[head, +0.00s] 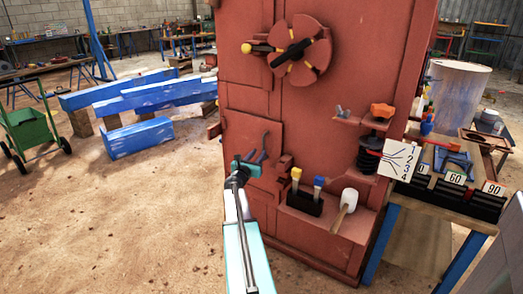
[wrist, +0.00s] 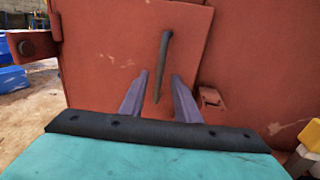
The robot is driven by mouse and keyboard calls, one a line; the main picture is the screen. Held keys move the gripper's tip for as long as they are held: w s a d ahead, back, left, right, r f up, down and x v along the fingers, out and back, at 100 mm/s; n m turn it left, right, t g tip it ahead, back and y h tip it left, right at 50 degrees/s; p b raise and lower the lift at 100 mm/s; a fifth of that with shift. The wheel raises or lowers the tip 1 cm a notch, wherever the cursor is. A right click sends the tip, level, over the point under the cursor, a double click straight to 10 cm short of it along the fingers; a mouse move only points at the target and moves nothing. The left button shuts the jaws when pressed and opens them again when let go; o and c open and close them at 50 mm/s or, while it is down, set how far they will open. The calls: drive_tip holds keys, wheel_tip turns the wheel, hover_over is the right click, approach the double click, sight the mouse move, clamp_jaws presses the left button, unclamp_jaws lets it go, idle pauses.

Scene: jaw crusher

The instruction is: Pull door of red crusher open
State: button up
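The red crusher (head: 330,95) stands upright in the middle of the head view. Its small door (head: 240,128) is a flat red panel low on the left of its front, and it looks shut. In the wrist view the door (wrist: 100,50) fills the upper middle. It carries a thin, dark, upright bar handle (wrist: 165,52). My gripper (head: 256,150) is in front of the door. In the wrist view my gripper (wrist: 160,76) is open, with its two fingers apart on either side of the handle's lower part. I cannot tell whether either finger touches the handle.
A red bracket with a dark bolt (wrist: 35,45) sticks out left of the door. A ledge right of the door holds a white-headed mallet (head: 347,203) and yellow- and blue-topped tools. A workbench (head: 420,215) stands at right. Sandy floor (head: 130,220) at left is clear.

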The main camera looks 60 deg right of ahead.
sight(263, 148)
drive_tip(key=shift+w+d, duration=0.2)
drive_tip(key=shift+d, duration=0.95)
drive_tip(key=shift+w+d, duration=0.2)
drive_tip(key=shift+d, duration=0.95)
drive_tip(key=shift+w+d, duration=0.2)
drive_tip(key=shift+d, duration=0.95)
drive_tip(key=shift+c, duration=0.2)
clamp_jaws()
